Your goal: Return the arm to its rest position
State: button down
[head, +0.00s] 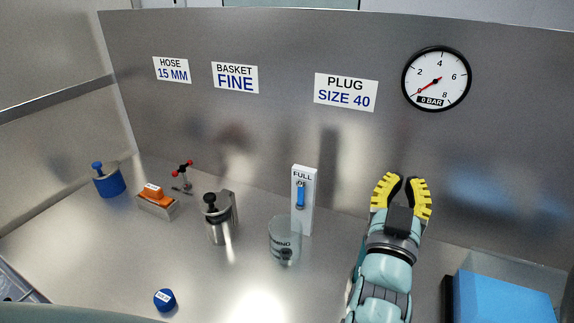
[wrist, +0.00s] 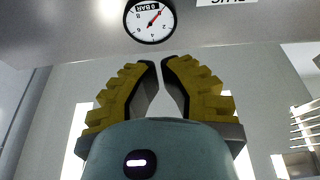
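My gripper (head: 404,180), with yellow ribbed fingers and dark inner pads, points up in front of the back panel, at the right of the head view. In the wrist view (wrist: 158,64) a narrow gap shows between its fingertips, with nothing in it. It is slightly open and empty. My teal wrist and forearm rise from the bottom edge, between the glass beaker and a blue box. The gripper appears to touch nothing. A gauge (head: 436,79) marked 0 BAR is on the panel above it and also shows in the wrist view (wrist: 149,20).
A glass beaker (head: 285,242), a white FULL gauge post (head: 304,200) and a steel vessel (head: 218,222) stand left of my arm. A blue box (head: 505,300) is right.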

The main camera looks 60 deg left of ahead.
jog(key=shift+s+a+r, duration=0.1)
jog(key=shift+a+r, duration=0.05)
jog(key=shift+r, duration=1.05)
